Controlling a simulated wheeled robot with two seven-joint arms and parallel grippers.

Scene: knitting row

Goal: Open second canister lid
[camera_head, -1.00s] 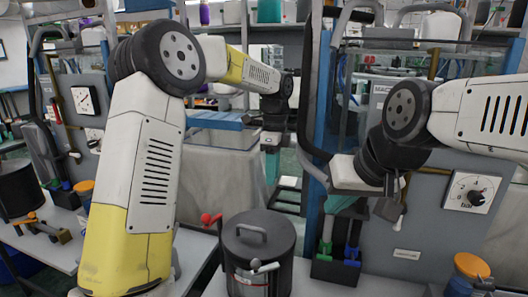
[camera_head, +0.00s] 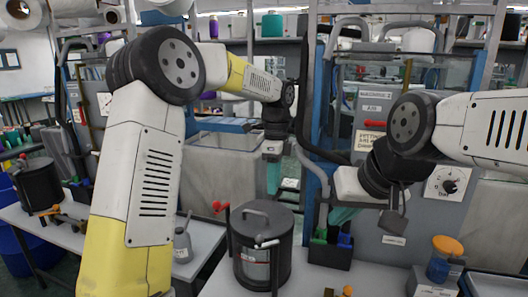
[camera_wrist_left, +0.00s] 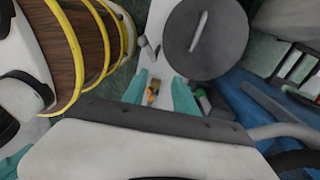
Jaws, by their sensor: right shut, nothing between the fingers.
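A dark grey canister (camera_head: 262,262) stands on the bench at centre, its lid (camera_head: 262,219) on, with an arched handle on top. A round lid with a bar handle (camera_wrist_left: 205,40) shows in the left wrist view, just beyond the fingertips. Another dark canister (camera_head: 38,186) stands at the far left. Which one is the second canister I cannot tell. My left gripper (camera_head: 273,180) is above and behind the central canister, apart from it. In the left wrist view its teal fingers (camera_wrist_left: 160,97) are apart and empty. My right gripper (camera_head: 340,216) is shut and empty, right of the canister.
A black bin with green and blue handles (camera_head: 330,252) stands right of the central canister. An orange-lidded jar (camera_head: 441,259) is at the right. Grey machine panels and blue posts rise behind.

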